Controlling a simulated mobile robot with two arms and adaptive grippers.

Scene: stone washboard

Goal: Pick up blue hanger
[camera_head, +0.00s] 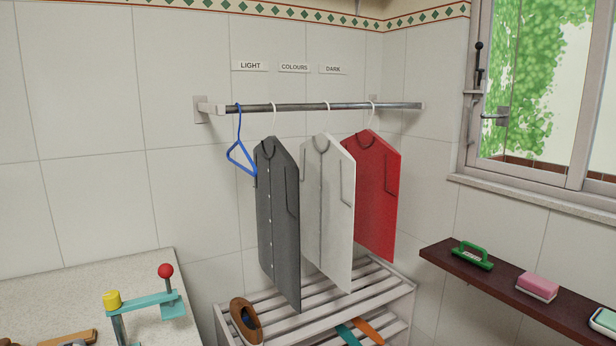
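A blue hanger (238,157) hangs empty from the metal rail (300,107) on the tiled wall, at the rail's left end. It is left of a dark grey shirt (278,220) on a white hanger, and its lower right corner is close to or overlaps that shirt's edge. Neither of my grippers shows in the head view.
A white shirt (325,210) and a red shirt (375,190) also hang on the rail. Below is a slatted rack (390,292). A stone counter (60,290) with a teal tool (140,300) is lower left. A dark shelf (500,291) juts out at right.

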